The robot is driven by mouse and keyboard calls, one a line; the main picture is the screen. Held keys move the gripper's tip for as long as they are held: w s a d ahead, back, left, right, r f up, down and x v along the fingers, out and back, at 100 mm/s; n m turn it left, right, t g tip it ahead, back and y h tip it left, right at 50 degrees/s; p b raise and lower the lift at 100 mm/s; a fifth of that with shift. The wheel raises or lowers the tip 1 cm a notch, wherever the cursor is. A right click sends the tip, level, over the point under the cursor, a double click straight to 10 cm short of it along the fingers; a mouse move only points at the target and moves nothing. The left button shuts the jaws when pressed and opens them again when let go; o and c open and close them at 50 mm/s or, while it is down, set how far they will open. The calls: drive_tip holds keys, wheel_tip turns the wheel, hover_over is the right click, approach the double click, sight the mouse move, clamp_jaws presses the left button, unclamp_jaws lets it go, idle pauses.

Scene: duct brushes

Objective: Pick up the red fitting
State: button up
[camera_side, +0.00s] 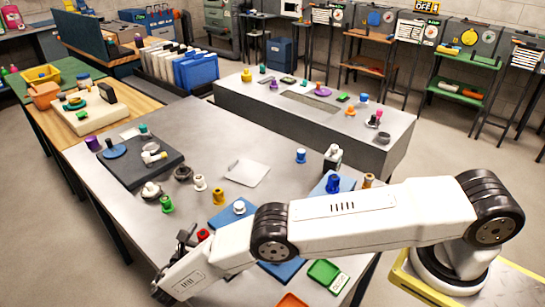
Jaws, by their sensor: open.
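The red fitting (203,234) is a small red piece on the grey table, near its front left part. My white arm reaches in from the right and partly hides the area around it. My gripper (186,235), with dark fingers, is just left of the red fitting in the picture. The fingers look open, and nothing shows between them. I cannot tell whether they touch the fitting, and its lower part is hidden by my arm.
A blue mat with a white fitting (239,207) lies to the right. A green fitting (166,204) and a cream fitting (199,182) stand behind. A green tray (323,272) is at the front. The table's middle is fairly clear around a pale sheet (246,173).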

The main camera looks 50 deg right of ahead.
sight(203, 233)
clamp_jaws()
idle(0.3)
drive_tip(key=shift+r, duration=0.2)
drive_tip(key=shift+r, duration=1.5)
drive_tip(key=s+d+r, duration=0.3)
drive_tip(key=s+r, duration=0.6)
drive_tip(key=s, duration=0.4)
drive_tip(key=shift+s+d+r, duration=0.25)
drive_tip(key=shift+r, duration=0.05)
